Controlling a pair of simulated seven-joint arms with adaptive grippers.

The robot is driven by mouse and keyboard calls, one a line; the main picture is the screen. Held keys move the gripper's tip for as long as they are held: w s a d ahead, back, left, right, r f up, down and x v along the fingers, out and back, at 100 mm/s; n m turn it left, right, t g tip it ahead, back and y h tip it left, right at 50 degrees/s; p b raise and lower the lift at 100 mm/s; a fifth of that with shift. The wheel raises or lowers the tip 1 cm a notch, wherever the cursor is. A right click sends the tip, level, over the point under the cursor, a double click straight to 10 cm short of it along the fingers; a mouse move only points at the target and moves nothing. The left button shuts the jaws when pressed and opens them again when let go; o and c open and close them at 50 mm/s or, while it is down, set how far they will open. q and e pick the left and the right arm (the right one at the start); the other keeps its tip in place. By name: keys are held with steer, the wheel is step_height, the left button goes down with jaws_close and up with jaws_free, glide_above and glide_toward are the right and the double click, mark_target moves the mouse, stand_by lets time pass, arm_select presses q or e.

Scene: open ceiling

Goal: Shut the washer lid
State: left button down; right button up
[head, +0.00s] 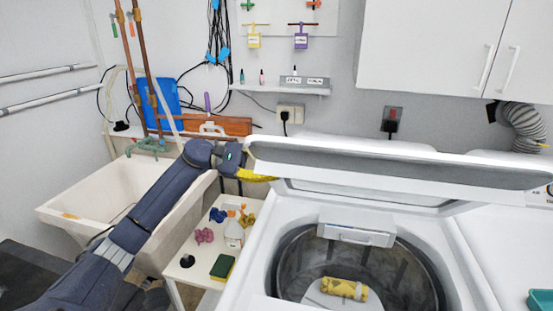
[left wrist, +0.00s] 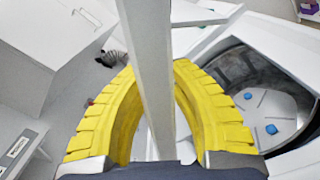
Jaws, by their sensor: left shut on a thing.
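The washer (head: 258,240) stands at the right with its top opening showing a metal drum (head: 405,265). Its lid (head: 400,165) is part-way open, seen nearly edge-on above the opening. My left gripper (head: 258,176) is at the lid's left end, its yellow fingers partly hidden by the lid. In the left wrist view the two yellow fingers (left wrist: 155,72) curve around the lid's edge (left wrist: 147,35), one on each side, shut on it. The drum also shows there at the right (left wrist: 240,70). My right gripper is in neither view.
A yellow patterned roll (head: 344,289) lies in the drum. A white sink (head: 85,208) and a small white table (head: 190,248) with several small items stand left of the washer. White cabinets (head: 430,45) hang above, and a grey hose (head: 522,122) is at the far right.

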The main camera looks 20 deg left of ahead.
arm_select(q)
steer(key=shift+s+d+f, duration=0.1)
stand_by(0.3)
steer(key=c, duration=1.2)
jaws_free()
steer(key=s+a, duration=0.2)
steer(key=a, duration=0.9)
steer(key=shift+s+a, duration=0.15)
steer(key=shift+a, duration=0.25)
steer(key=shift+o, duration=0.3)
